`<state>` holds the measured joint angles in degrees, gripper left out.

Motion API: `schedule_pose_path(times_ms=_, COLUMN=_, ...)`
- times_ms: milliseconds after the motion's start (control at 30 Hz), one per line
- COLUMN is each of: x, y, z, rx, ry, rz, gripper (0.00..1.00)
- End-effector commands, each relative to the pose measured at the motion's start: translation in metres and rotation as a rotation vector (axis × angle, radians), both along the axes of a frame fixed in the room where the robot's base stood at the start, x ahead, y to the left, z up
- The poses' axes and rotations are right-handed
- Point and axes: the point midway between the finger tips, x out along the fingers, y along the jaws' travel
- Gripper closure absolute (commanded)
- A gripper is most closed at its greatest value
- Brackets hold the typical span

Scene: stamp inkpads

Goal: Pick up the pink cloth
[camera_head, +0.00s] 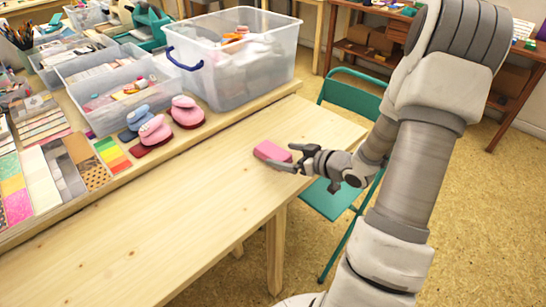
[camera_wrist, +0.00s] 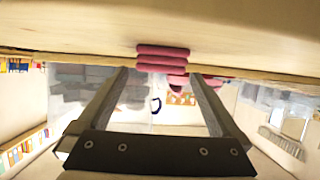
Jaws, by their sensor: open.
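The pink cloth (camera_head: 271,151) is a small folded block on the bare wooden table near its right edge in the head view. In the wrist view the pink cloth (camera_wrist: 163,50) shows as stacked folded layers ahead of the fingertips and centred across their gap. My gripper (camera_head: 283,158) is low over the table, just right of the cloth, with its fingers pointing toward it. In the wrist view my gripper (camera_wrist: 160,73) has its two fingers wide apart. Whether a fingertip touches the cloth cannot be told.
The wooden table (camera_head: 160,225) is clear around the cloth. A large clear bin (camera_head: 232,80) stands behind it. Pink punches (camera_head: 186,111) and smaller bins (camera_head: 115,95) sit on the raised shelf at the left. A green chair (camera_head: 335,200) stands beyond the table's right edge.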

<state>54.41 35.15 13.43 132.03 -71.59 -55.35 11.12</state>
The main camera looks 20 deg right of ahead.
Motion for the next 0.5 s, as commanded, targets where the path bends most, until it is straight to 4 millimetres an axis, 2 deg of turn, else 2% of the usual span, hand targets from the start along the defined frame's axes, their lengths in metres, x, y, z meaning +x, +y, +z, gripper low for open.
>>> schedule_pose_path(times_ms=333, x=0.038, y=0.016, z=-0.018, rx=0.0, ry=0.0, rz=0.003, gripper=0.0)
schedule_pose_path(times_ms=500, x=0.044, y=0.018, z=-0.017, rx=0.0, ry=0.0, rz=0.001, gripper=0.0)
